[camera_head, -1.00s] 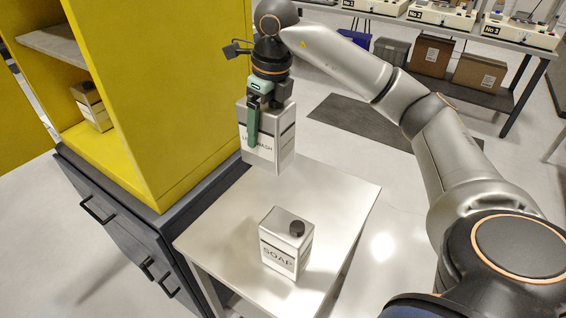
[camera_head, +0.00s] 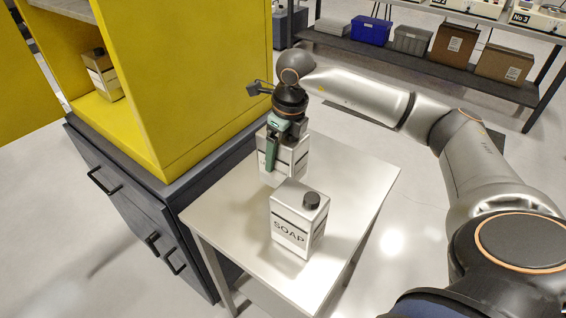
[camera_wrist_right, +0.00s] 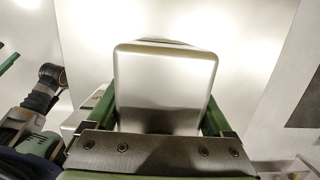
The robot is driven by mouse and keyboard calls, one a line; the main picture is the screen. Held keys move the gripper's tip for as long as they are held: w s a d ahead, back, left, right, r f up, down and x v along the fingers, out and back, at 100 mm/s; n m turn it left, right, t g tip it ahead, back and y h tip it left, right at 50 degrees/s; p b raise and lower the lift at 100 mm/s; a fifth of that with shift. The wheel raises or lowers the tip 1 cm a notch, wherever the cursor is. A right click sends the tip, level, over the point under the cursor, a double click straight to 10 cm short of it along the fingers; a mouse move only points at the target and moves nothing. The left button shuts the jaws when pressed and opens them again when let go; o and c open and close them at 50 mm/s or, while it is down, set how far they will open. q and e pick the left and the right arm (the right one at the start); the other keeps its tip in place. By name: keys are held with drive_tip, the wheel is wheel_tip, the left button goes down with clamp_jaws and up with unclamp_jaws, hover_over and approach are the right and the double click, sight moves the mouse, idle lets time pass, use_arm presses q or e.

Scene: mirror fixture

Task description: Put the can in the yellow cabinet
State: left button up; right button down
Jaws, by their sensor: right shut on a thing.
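My right gripper (camera_head: 272,152), with green fingers, is shut on a silver can (camera_head: 292,158) with a dark-banded label. The can is upright over the far part of the small table; contact with the tabletop is hard to tell. In the right wrist view its flat metal face (camera_wrist_right: 163,90) lies between both fingers. A can marked SOAP (camera_head: 290,236), with a black cap, stands nearer on the table. The yellow cabinet (camera_head: 205,75) is open at left, and another capped can (camera_head: 104,75) stands inside. Dark and green parts at the wrist view's left edge may be my left gripper.
The pale table (camera_head: 225,215) adjoins the dark drawer base (camera_head: 140,225) under the cabinet. The cabinet's yellow side wall stands between my right gripper and the opening. A shelf bench (camera_head: 425,62) with bins and boxes is at the back right.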

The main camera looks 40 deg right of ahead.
sight(280, 165)
drive_tip(key=shift+w+f, duration=0.1)
drive_tip(key=shift+f, duration=1.85)
drive_tip(key=shift+f, duration=0.1)
unclamp_jaws()
drive_tip(key=shift+f, duration=0.1)
